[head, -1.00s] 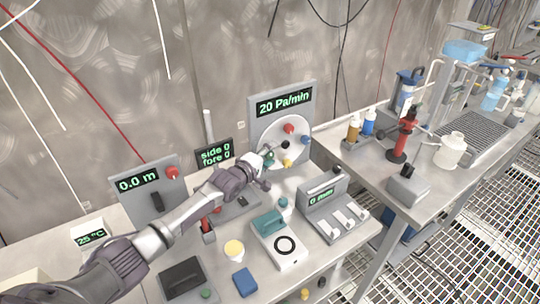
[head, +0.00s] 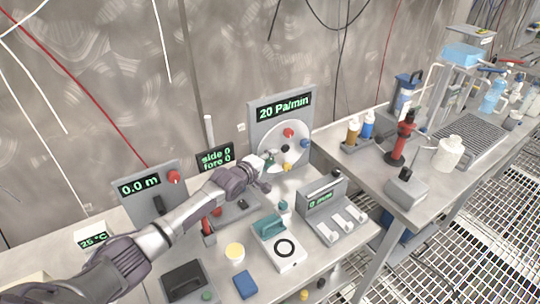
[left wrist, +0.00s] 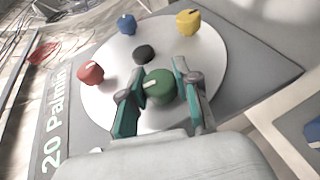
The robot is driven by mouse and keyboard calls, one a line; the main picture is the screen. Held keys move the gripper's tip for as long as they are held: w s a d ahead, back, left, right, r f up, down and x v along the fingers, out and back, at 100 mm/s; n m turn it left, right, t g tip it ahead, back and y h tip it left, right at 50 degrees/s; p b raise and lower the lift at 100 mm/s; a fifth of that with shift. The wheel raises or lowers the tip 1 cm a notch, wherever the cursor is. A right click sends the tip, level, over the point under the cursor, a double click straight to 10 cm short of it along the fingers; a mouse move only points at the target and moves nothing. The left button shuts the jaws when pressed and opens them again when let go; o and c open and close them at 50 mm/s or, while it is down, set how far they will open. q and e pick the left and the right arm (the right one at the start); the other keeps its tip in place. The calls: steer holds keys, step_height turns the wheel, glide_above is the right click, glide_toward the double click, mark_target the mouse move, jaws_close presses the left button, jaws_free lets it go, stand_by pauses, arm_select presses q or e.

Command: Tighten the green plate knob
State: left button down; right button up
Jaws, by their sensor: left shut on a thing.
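The green plate knob (left wrist: 160,86) sits on a round white plate (left wrist: 205,62) in the left wrist view. My left gripper (left wrist: 158,88) has one finger on each side of it and is shut on it. In the head view my left gripper (head: 268,163) reaches the left edge of the white plate (head: 300,131), on a grey panel reading 20 Pa/min (head: 284,108). The gripper mostly hides the green knob there. Red (left wrist: 91,72), blue (left wrist: 127,24), yellow (left wrist: 188,21) and black (left wrist: 145,53) knobs share the plate. My right gripper is not in view.
Below the panel stand a grey box with white levers (head: 325,208) and a white device with a teal handle (head: 283,248). A panel reading 0.0 m (head: 150,195) is at left. A second bench at right holds bottles and a red stand (head: 401,140).

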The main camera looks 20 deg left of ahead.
arm_select(q)
steer(key=g+y+p, duration=0.1)
steer(key=p, duration=0.2)
steer(key=m+g+p, duration=0.1)
steer(key=g+p, duration=0.1)
steer(key=p, duration=0.1)
steer(key=shift+r+g+y+p, duration=0.2)
steer(key=shift+g+y+p, duration=0.1)
steer(key=shift+y+p, duration=0.1)
steer(key=shift+f+g+y+p, duration=0.2)
steer(key=shift+g+y+p, duration=0.15)
steer(key=shift+p, duration=0.25)
steer(key=shift+m+g, duration=0.25)
steer(key=shift+m, duration=0.05)
steer(key=shift+s+f, duration=0.1)
steer(key=shift+f, duration=0.05)
steer(key=c, duration=0.8)
jaws_free()
steer(key=v, duration=1.2)
